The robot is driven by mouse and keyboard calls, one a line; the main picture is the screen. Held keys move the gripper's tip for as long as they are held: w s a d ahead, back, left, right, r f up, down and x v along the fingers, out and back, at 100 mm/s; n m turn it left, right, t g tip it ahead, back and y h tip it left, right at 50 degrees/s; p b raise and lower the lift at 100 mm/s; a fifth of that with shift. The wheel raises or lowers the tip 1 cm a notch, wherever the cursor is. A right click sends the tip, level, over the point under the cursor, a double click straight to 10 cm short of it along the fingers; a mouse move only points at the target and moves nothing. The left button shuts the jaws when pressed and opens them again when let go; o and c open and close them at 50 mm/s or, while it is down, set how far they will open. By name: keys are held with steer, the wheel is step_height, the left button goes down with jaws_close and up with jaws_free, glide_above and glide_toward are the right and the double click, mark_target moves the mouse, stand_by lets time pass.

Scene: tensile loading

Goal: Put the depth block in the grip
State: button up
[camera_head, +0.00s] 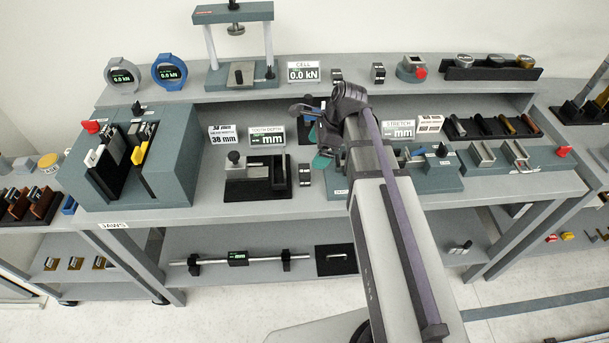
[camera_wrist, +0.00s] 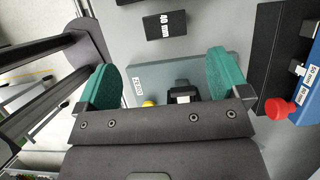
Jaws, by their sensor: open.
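A small dark block with a white "40 mm" label (camera_wrist: 166,25) lies on the grey bench top, ahead of my fingers in the wrist view. It looks like the depth block, but I cannot be sure. A small dark block (camera_head: 305,174) in the head view may be the same one. My gripper (camera_wrist: 167,80) is open, with green finger pads wide apart and nothing between them. In the head view my arm partly hides it. A large grey-green fixture with slots (camera_head: 178,165) stands at the left above a "JAWS" label. I cannot tell whether it is the grip.
Below my fingers lies a grey plate marked "ZERO" (camera_wrist: 146,75). A red knob (camera_wrist: 280,107) stands at the right of the wrist view. A black gauge stand (camera_head: 255,190), a tooth depth display (camera_head: 267,137) and a "38 mm" sign (camera_head: 223,136) are on the bench.

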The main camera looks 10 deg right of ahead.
mark_target(304, 171)
steer(key=b+x, duration=0.5)
steer(key=shift+d+f, duration=0.15)
steer(key=shift+f, duration=0.1)
steer(key=shift+a+f+b, duration=0.2)
steer(key=shift+f+b, duration=0.1)
steer(key=shift+b, duration=0.05)
steer(key=shift+r, duration=0.15)
steer(key=b+x, duration=0.4)
steer(key=x, duration=0.1)
steer(key=shift+w+d+f+b, duration=0.15)
steer(key=shift+w+f+b, duration=0.05)
steer(key=shift+w+b, duration=0.15)
steer(key=shift+s+r, duration=0.1)
steer(key=shift+r, duration=0.1)
steer(key=c, duration=1.2)
step_height(304, 171, up, 10)
steer(key=p, duration=1)
steer(key=shift+r+p, duration=0.2)
steer(key=shift+p, duration=0.15)
steer(key=shift+f, duration=0.2)
